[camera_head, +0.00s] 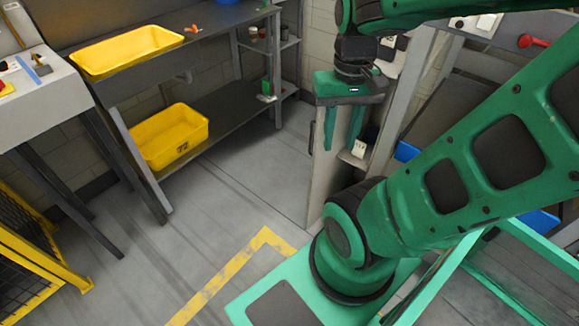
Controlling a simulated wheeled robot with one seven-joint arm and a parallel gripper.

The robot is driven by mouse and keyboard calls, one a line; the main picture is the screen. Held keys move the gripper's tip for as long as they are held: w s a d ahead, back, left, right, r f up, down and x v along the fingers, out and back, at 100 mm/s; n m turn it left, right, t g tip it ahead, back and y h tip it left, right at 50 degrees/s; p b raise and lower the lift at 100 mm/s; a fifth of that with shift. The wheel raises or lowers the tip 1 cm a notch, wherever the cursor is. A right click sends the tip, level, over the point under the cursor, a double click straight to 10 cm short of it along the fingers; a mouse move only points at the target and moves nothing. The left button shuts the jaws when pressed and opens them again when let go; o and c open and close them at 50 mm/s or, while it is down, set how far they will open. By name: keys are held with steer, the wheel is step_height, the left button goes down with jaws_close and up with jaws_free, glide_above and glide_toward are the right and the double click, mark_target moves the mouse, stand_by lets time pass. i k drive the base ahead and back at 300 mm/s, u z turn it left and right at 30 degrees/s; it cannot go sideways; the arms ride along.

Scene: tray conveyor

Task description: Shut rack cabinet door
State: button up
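The rack cabinet door (322,190) is a grey upright panel right of the picture's middle. It stands open, swung out from the cabinet frame (411,75), with a gap between them where the inside shows. A dark handle (311,146) is on the door's left side. My gripper (342,148) points down at the upper part of the door. Its two green fingers are spread, with the door's upper part seen between and behind them. I cannot tell whether they touch it. My green arm hides the door's lower right and much of the cabinet.
A dark shelf bench (225,17) at the back left holds a yellow bin (127,50), with another yellow bin (170,137) on its lower shelf. A yellow fence (35,262) is at the lower left. The grey floor (235,190) left of the door is clear.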

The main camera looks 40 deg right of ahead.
mark_target(323, 162)
steer(key=u, duration=1.25)
steer(key=i, duration=2.15)
steer(key=z, duration=3.9)
